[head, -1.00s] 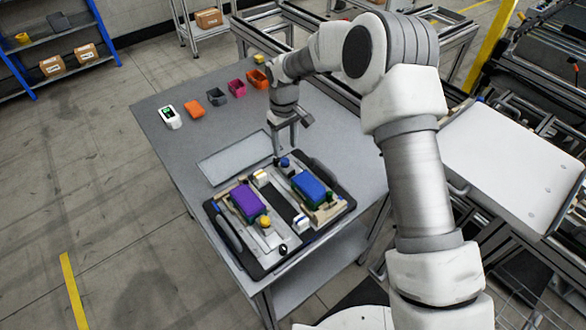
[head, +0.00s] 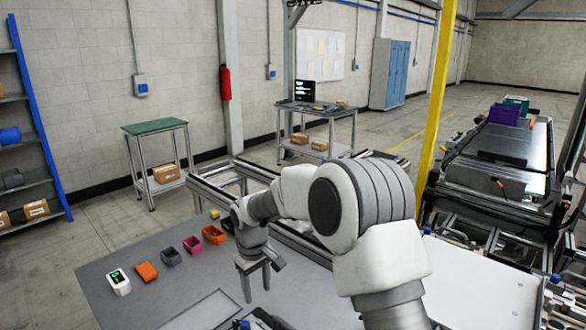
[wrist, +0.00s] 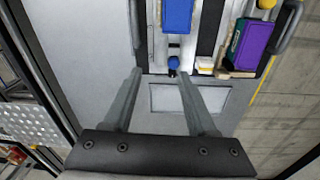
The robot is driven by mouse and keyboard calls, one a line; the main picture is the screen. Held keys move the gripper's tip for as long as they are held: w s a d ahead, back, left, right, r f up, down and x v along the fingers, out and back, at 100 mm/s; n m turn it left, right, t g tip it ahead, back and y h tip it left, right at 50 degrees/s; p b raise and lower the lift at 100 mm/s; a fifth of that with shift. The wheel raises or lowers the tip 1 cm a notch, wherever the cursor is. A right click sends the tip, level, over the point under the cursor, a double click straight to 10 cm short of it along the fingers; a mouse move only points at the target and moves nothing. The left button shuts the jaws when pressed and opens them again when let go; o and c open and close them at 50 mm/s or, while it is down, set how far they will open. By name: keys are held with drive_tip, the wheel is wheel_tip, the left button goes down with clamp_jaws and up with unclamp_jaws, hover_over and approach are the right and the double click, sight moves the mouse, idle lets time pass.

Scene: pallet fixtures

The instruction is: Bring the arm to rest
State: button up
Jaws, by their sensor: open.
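My arm reaches over the grey table (head: 110,262) with the wrist pointing down. My gripper (head: 260,282) is open and empty above the table, its two fingers spread apart. In the wrist view, my gripper (wrist: 160,76) has bare table and a pale rectangular plate (wrist: 188,98) below it. The pallet fixture lies beyond the fingertips there, with a blue block (wrist: 177,16) and a purple block (wrist: 250,42) on it. In the head view only a dark corner of the fixture shows at the bottom edge.
A white device (head: 118,283), an orange block (head: 146,271), a grey bin (head: 170,257), a magenta bin (head: 192,245) and an orange bin (head: 213,234) line the table's far left side. A metal frame (head: 215,180) stands behind. A yellow post (head: 436,90) rises at the right.

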drive_tip(key=s+d+r+m+t, duration=0.1)
drive_tip(key=s+d+r+m, duration=0.1)
drive_tip(key=s+d+r, duration=0.6)
drive_tip(key=s+d+r+m+t, duration=0.1)
drive_tip(key=s+d+r+m, duration=0.15)
drive_tip(key=d+r, duration=0.6)
drive_tip(key=s+d+r+m+t, duration=0.1)
drive_tip(key=s+d+m, duration=0.1)
drive_tip(key=s, duration=0.7)
drive_tip(key=s+d+r+m+t, duration=0.1)
drive_tip(key=s+d, duration=0.3)
drive_tip(key=s, duration=0.5)
drive_tip(key=shift+s+d+r+m+t, duration=0.2)
drive_tip(key=shift+d+r+m+t, duration=0.2)
drive_tip(key=shift+r+m, duration=0.25)
drive_tip(key=shift+a, duration=0.2)
